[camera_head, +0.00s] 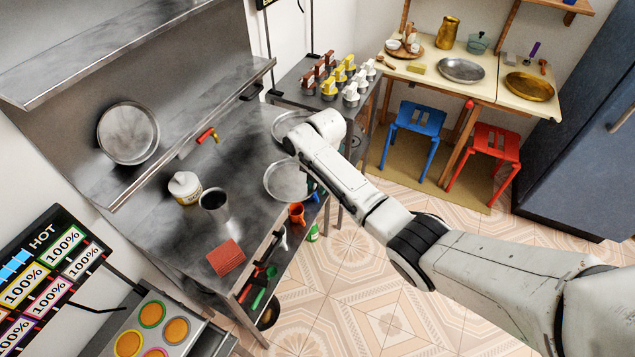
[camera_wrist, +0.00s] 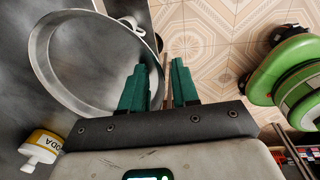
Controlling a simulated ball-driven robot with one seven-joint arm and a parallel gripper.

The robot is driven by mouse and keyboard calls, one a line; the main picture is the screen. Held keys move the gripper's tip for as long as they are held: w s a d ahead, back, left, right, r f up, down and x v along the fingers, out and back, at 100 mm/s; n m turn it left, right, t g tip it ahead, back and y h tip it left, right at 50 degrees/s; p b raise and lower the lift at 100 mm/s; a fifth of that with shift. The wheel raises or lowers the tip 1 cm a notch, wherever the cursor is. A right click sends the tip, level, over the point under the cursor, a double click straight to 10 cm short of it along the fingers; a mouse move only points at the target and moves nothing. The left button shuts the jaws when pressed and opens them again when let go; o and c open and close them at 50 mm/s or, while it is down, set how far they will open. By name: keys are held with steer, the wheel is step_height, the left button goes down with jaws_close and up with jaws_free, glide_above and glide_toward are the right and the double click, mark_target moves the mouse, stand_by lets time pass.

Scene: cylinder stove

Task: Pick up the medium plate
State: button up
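A round metal plate (camera_head: 286,181) lies flat on the counter near its right edge. A second metal plate (camera_head: 291,124) lies behind it, partly hidden by my arm. I cannot tell by size alone which is the medium one. In the wrist view the near plate (camera_wrist: 62,82) fills the left side. My gripper (camera_wrist: 158,66) has its green fingers apart, one over the inside of the plate and one outside, with the rim between them. The head view mostly hides my gripper behind the arm. No grip on the rim shows.
A soda jar (camera_head: 186,187), a dark cup (camera_head: 214,203), a red cloth stack (camera_head: 226,257) and an orange cup (camera_head: 297,213) are around the counter. Tiled floor (camera_head: 350,290) lies beyond its right edge.

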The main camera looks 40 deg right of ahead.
steer(key=shift+o, duration=1.3)
steer(key=shift+w, duration=0.1)
steer(key=shift+r, duration=0.1)
step_height(320, 180, up, 11)
steer(key=s, duration=0.1)
steer(key=shift+d+f, duration=0.2)
